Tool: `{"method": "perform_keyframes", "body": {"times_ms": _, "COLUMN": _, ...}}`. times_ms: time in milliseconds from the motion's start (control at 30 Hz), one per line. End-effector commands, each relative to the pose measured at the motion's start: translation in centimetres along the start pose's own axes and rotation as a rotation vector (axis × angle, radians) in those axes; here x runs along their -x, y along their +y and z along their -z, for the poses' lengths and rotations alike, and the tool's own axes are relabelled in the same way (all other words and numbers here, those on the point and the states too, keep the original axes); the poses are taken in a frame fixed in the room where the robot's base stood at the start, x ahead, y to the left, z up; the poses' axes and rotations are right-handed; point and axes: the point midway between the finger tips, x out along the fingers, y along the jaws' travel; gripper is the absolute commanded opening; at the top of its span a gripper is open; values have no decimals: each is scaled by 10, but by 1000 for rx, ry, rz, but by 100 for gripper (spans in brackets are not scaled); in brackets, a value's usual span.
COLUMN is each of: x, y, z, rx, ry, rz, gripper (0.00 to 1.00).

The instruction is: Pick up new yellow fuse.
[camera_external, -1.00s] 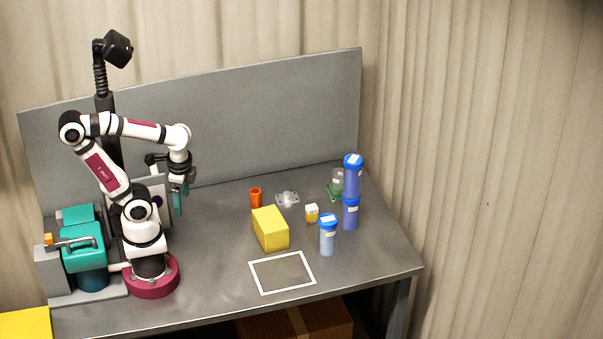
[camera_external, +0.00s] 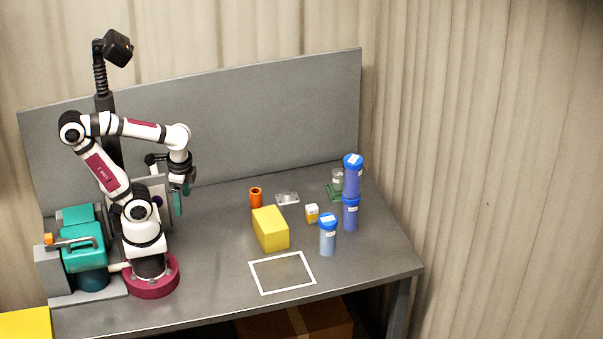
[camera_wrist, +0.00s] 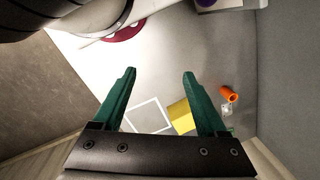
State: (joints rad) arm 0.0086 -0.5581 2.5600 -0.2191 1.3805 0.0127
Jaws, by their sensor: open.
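A small yellow piece with a white top (camera_external: 311,213) stands on the table right of a larger yellow block (camera_external: 270,229). It may be the yellow fuse, but it is too small to be sure. My gripper (camera_external: 180,199) hangs above the table's back left, well left of both. In the wrist view my gripper (camera_wrist: 160,73) has its green fingers wide apart with nothing between them. The yellow block (camera_wrist: 181,115) shows there partly behind the right finger; I cannot make out the small yellow piece in that view.
An orange cup (camera_external: 255,198) and a clear piece (camera_external: 287,199) stand behind the block. Blue-capped containers (camera_external: 328,238) and a jar by a green piece (camera_external: 334,193) are at right. A white square outline (camera_external: 255,276) marks bare table in front. A grey panel (camera_external: 270,110) closes the back.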

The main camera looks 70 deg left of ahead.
Motion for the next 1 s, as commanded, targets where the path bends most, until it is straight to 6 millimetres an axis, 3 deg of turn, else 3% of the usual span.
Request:
{"method": "perform_keyframes", "body": {"times_ms": 67, "x": -1, "y": 3, "z": 3, "rx": 27, "ry": -1, "rz": -27, "gripper": 75}}
{"method": "perform_keyframes", "body": {"times_ms": 167, "x": -7, "y": 27, "z": 29, "rx": 273, "ry": -13, "rz": -253, "gripper": 75}}
{"method": "perform_keyframes", "body": {"times_ms": 200, "x": -8, "y": 38, "z": 53, "rx": 461, "ry": -20, "rz": -406, "gripper": 75}}
{"method": "perform_keyframes", "body": {"times_ms": 267, "x": -8, "y": 41, "z": 102, "rx": 821, "ry": -36, "rz": -668, "gripper": 75}}
{"method": "perform_keyframes", "body": {"times_ms": 333, "x": -14, "y": 12, "z": 163, "rx": 1282, "ry": -57, "rz": -969, "gripper": 75}}
{"method": "perform_keyframes", "body": {"times_ms": 367, "x": -19, "y": -10, "z": 186, "rx": 1478, "ry": -68, "rz": -1088, "gripper": 75}}
{"method": "perform_keyframes", "body": {"times_ms": 400, "x": -32, "y": -44, "z": 209, "rx": 1729, "ry": -82, "rz": -1234, "gripper": 75}}
{"method": "perform_keyframes", "body": {"times_ms": 500, "x": -78, "y": -134, "z": 232, "rx": 2267, "ry": -109, "rz": -1532, "gripper": 75}}
{"method": "perform_keyframes", "body": {"times_ms": 600, "x": -119, "y": -192, "z": 224, "rx": 2601, "ry": -117, "rz": -1713, "gripper": 75}}
{"method": "perform_keyframes", "body": {"times_ms": 633, "x": -127, "y": -202, "z": 221, "rx": -2589, "ry": 116, "rz": 1698, "gripper": 75}}
{"method": "perform_keyframes", "body": {"times_ms": 767, "x": -146, "y": -218, "z": 226, "rx": -2500, "ry": 109, "rz": 1632, "gripper": 75}}
{"method": "perform_keyframes", "body": {"times_ms": 1000, "x": -173, "y": -218, "z": 289, "rx": -2505, "ry": 110, "rz": 1635, "gripper": 75}}
